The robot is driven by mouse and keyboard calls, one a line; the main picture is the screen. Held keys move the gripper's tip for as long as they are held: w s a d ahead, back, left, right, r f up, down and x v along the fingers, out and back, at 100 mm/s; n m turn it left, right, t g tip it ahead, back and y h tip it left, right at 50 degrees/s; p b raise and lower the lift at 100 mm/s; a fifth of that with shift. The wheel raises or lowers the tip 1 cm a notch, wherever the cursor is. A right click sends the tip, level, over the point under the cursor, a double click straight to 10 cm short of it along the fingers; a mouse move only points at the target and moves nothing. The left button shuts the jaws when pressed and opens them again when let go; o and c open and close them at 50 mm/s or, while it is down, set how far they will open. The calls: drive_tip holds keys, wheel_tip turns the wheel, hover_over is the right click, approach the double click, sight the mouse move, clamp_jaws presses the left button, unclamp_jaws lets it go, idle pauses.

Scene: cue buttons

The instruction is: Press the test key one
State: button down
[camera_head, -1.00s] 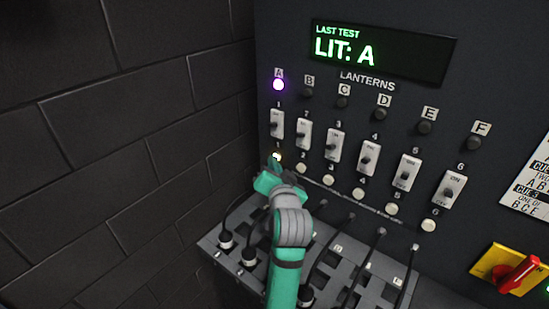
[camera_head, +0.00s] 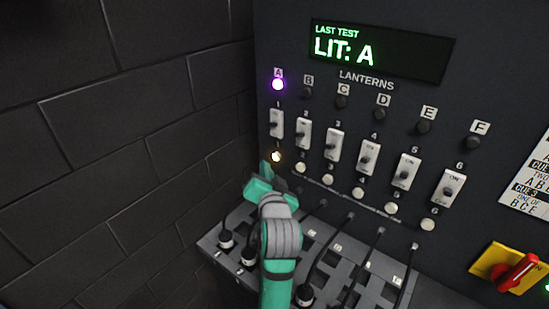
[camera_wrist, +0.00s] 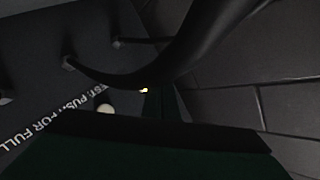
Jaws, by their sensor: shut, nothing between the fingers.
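Test key one (camera_head: 277,156) is the leftmost round button in the row under the switches and glows warm yellow. My gripper (camera_head: 264,167) is shut and empty, its tip just below and left of the key, with a small gap showing in the head view. In the wrist view the lit key (camera_wrist: 144,90) shows as a small bright spot just past my finger, partly hidden. The display (camera_head: 380,50) reads "LAST TEST LIT: A". Lantern A (camera_head: 278,85) glows purple; lanterns B to F are dark.
Unlit test key two (camera_head: 300,168) is close on the right, with more keys beyond. Switches (camera_head: 277,123) stand above. A socket shelf with black cables (camera_head: 350,235) lies below. A brick wall (camera_head: 120,140) is close on the left. A red rotary handle (camera_head: 517,274) is far right.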

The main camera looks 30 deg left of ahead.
drive_tip(key=s, duration=0.4)
drive_tip(key=shift+a, duration=0.2)
drive_tip(key=shift+w, duration=0.1)
idle(0.4)
